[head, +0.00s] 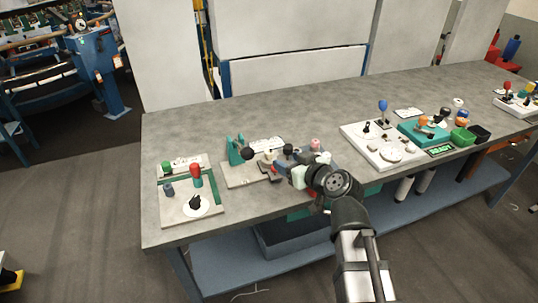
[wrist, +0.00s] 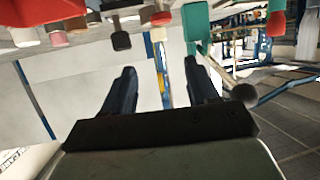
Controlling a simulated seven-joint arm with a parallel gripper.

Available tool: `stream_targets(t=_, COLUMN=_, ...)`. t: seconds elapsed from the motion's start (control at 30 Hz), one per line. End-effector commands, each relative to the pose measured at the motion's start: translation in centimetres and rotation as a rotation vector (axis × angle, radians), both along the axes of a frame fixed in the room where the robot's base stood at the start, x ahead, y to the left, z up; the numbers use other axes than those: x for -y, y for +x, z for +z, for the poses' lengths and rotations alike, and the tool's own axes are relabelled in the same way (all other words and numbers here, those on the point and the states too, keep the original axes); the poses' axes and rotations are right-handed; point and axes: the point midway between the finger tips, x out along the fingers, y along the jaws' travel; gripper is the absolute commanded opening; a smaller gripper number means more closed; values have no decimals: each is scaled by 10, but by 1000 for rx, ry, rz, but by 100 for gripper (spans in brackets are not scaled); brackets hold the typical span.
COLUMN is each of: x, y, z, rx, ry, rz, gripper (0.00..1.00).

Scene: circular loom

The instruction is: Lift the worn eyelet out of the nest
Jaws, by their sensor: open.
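I cannot pick out the worn eyelet or its nest for sure in either view. A pale fixture board (head: 236,179) with a teal hand press (head: 235,151) and several small parts stands left of centre on the bench in the head view. My gripper (head: 281,169) is at the right side of this board, and its wrist hides part of the bench. In the wrist view my gripper (wrist: 158,66) has two dark fingers wide apart with nothing held between them. The bench parts appear upside down along the top edge there, including a teal part (wrist: 195,22).
A board with a red-topped part (head: 196,174) and a white disc lies at the bench's left end. The grey bench (head: 290,112) is clear towards the back.

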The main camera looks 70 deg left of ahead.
Motion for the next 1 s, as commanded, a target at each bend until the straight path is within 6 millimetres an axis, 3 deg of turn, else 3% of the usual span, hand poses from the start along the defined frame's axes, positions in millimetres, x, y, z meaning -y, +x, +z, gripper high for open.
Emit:
stream_targets(t=0.27, x=-19, y=-8, z=-5, rx=-1, ry=4, rz=10, gripper=59)
stream_targets(t=0.63, x=-74, y=-18, z=-25, rx=-1, ry=3, rz=10, gripper=59)
stream_targets(t=1.0, x=-94, y=-19, z=-37, rx=-2, ry=3, rz=9, gripper=59)
